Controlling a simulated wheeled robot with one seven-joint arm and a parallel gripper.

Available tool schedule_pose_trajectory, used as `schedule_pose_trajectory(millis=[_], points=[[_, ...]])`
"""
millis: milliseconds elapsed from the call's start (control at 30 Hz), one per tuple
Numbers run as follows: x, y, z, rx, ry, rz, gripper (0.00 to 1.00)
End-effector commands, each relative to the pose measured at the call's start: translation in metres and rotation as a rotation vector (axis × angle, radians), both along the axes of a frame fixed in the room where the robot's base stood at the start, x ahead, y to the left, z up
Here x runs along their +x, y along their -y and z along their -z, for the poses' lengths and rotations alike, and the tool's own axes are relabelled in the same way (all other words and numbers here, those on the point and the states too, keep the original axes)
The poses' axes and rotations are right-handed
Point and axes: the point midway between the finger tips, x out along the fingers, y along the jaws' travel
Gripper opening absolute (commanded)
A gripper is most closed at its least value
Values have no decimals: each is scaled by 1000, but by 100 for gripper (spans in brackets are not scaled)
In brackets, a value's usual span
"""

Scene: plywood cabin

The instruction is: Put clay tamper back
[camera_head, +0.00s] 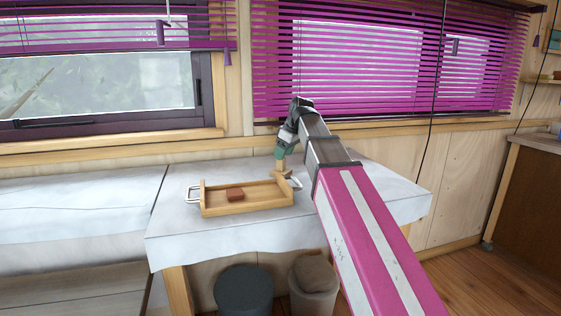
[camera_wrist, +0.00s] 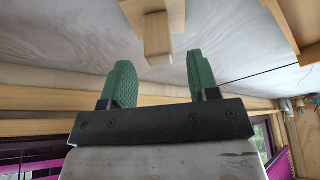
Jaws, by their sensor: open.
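A pale wooden piece with a flat base and an upright square handle, which looks like the clay tamper (camera_head: 283,171), stands on the white-covered table at the right end of a wooden tray (camera_head: 245,208). In the wrist view the tamper's handle (camera_wrist: 157,40) points toward my gripper (camera_wrist: 157,78). My gripper is open, with its green fingers on either side of the handle's line and a gap to each. The handle end is about level with the fingertips. In the head view my gripper (camera_head: 280,155) is right above the tamper and partly hides it.
The tray's edge shows in the wrist view (camera_wrist: 285,22). The table (camera_head: 385,190) is bare on the right. Wall and windows with purple blinds (camera_head: 350,60) stand close behind. Two stools are below.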

Motion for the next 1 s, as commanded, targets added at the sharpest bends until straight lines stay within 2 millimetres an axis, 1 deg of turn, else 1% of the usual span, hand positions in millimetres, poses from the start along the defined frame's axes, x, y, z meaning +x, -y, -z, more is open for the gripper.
schedule_pose_trajectory(millis=[33,200,300,433,600,1000], points=[[-1,3,-10,0,1,0,55],[-7,13,-36,0,1,0,55],[-9,18,-49,0,1,0,55],[-12,22,-61,0,0,0,55],[-14,24,-68,0,0,0,55],[-14,25,-68,0,-1,0,55]])
